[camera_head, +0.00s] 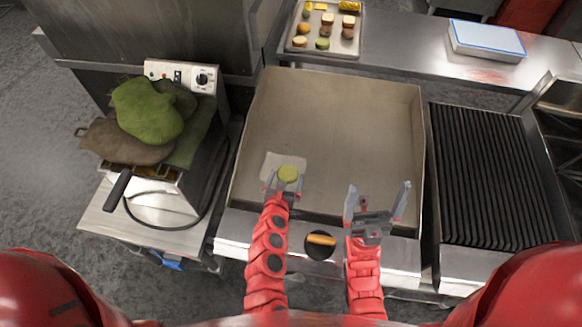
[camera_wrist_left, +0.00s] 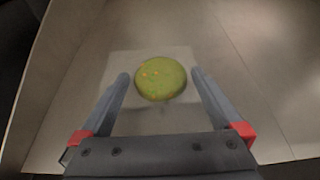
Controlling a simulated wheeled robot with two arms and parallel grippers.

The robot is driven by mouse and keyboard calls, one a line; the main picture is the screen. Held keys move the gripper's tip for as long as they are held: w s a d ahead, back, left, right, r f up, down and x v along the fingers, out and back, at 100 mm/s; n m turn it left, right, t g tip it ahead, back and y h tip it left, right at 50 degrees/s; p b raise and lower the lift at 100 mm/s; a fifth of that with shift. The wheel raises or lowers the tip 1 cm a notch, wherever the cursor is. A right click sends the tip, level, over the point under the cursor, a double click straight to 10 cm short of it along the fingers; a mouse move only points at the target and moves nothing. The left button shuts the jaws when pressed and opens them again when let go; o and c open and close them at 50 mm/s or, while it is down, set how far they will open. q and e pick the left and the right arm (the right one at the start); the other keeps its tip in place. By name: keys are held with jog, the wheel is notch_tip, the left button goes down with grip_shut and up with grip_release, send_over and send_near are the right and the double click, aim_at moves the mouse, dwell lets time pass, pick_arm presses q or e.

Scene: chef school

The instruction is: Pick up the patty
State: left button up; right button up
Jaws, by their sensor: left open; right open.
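The patty (camera_head: 288,173) is a round, yellow-green disc with small orange specks. It lies on a pale square sheet (camera_head: 297,160) at the left side of the flat griddle (camera_head: 340,115). My left gripper (camera_head: 283,181) is open right at the patty in the head view. In the left wrist view the patty (camera_wrist_left: 161,78) sits between and slightly beyond the two fingertips (camera_wrist_left: 159,80), with a gap on each side. My right gripper (camera_head: 377,193) is open and empty over the front of the griddle, to the right of the patty.
The griddle has raised walls at the left, back and right. A ribbed grill (camera_head: 485,175) stands to the right. A fryer with green cloths (camera_head: 148,112) stands to the left. A tray (camera_head: 345,46) of food pieces and a blue-white box (camera_head: 487,41) sit on the back counter.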

aim_at(287, 177)
pick_arm(q)
jog(key=shift+w+d+f, duration=0.15)
jog(key=shift+w+f, duration=0.2)
jog(key=shift+w, duration=0.25)
jog(key=shift+s+r, duration=0.3)
jog(key=shift+s, duration=0.1)
jog(key=shift+c, duration=0.6)
jog(key=shift+s, duration=0.1)
jog(key=shift+c, duration=1.2)
jog(key=shift+f, duration=0.1)
jog(key=c, duration=0.9)
notch_tip(287, 177, up, 10)
jog(key=shift+r, duration=0.1)
